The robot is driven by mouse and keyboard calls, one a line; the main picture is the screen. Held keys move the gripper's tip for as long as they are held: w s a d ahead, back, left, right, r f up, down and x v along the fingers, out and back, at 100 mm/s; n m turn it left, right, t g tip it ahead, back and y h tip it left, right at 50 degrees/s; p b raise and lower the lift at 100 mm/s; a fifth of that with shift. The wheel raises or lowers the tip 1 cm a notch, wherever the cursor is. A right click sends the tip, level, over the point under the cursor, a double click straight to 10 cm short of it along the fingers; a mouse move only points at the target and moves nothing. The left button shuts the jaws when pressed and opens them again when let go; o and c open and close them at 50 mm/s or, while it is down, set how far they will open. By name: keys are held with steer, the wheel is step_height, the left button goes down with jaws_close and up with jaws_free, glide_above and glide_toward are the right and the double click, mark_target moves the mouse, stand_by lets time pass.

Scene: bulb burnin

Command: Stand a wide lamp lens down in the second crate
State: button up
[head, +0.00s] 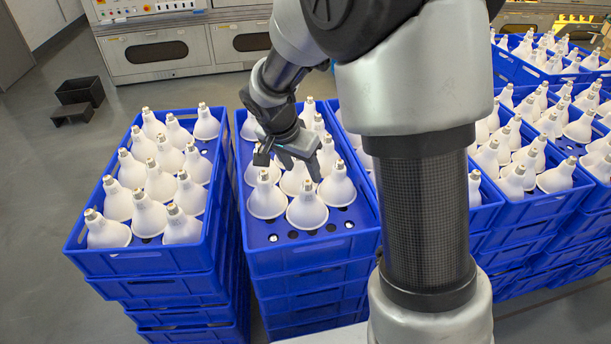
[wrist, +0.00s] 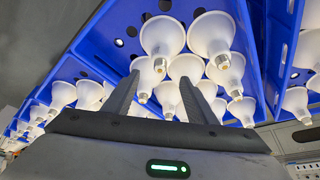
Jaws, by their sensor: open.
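The second crate (head: 312,257) is the blue crate in the middle of the head view, on top of a stack. Several wide white lamps stand in it lens down, metal screw bases up, such as a front lamp (head: 307,211). Its perforated floor is bare along the front. My gripper (head: 288,164) is above this crate, fingers apart and empty, over the lamps behind the front ones. In the wrist view, my gripper (wrist: 158,78) points toward the clustered lamps, with a wide lamp (wrist: 162,37) beyond the fingertips. My arm and gripper hide some lamps at the back.
A left blue crate (head: 150,262) of similar lamps stands close beside it. More filled crates stand at right (head: 540,205), partly behind my arm. A small black bin (head: 80,91) is on the floor at back left. Grey cabinets (head: 160,52) line the back. Upright lamp bases crowd the space.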

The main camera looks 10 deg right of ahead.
steer(key=s+d+r+n+y, duration=0.1)
steer(key=s+d+r+n, duration=0.15)
steer(key=s+r, duration=1.05)
steer(key=s+r+n+t+y, duration=0.2)
steer(key=s+n, duration=0.4)
steer(key=s, duration=0.5)
steer(key=shift+s+a+r, duration=0.2)
steer(key=shift+s+r, duration=0.05)
steer(key=shift+r, duration=0.35)
steer(key=shift+n, duration=0.25)
